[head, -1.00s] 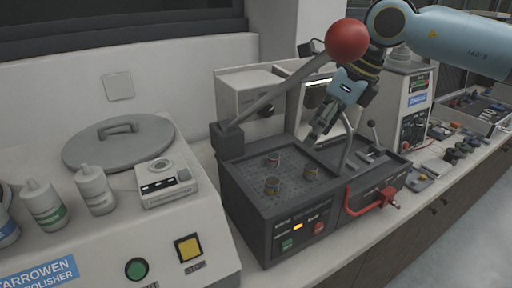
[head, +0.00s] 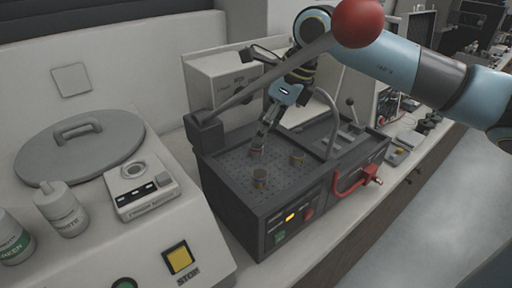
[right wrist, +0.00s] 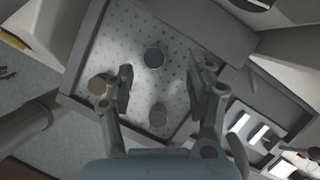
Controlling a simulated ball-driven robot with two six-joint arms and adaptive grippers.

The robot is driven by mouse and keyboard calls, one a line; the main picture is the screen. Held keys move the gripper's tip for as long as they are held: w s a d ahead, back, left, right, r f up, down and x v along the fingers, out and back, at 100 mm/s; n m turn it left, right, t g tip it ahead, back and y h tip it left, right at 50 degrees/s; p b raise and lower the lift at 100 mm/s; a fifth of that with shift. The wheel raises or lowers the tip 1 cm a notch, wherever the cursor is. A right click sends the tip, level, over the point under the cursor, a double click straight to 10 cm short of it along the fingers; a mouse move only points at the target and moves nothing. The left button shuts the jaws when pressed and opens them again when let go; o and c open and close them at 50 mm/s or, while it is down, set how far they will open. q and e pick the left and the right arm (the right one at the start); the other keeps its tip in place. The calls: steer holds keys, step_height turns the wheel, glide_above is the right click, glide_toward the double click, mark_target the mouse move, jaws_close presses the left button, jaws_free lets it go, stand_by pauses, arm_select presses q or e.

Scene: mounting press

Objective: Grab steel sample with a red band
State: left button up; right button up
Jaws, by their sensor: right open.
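My left gripper is out of view.
A red ball-ended lever (head: 358,22) slants over the press. A curved grey tube (head: 331,118) rises beside the gripper, and a red handle (head: 357,183) sticks out in front. The polisher with its round lid (head: 80,150) stands at the left.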

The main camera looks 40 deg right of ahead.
mark_target(256, 145)
steer(key=p+x, duration=0.1)
steer(key=x, duration=0.1)
steer(key=p+x, duration=0.1)
steer(key=x, duration=0.1)
steer(key=shift+s+a+f, duration=0.1)
steer(key=shift+s+a, duration=0.1)
steer(key=shift+a, duration=0.15)
steer(key=shift+w+f, duration=0.1)
steer(key=shift+f, duration=0.2)
jaws_close()
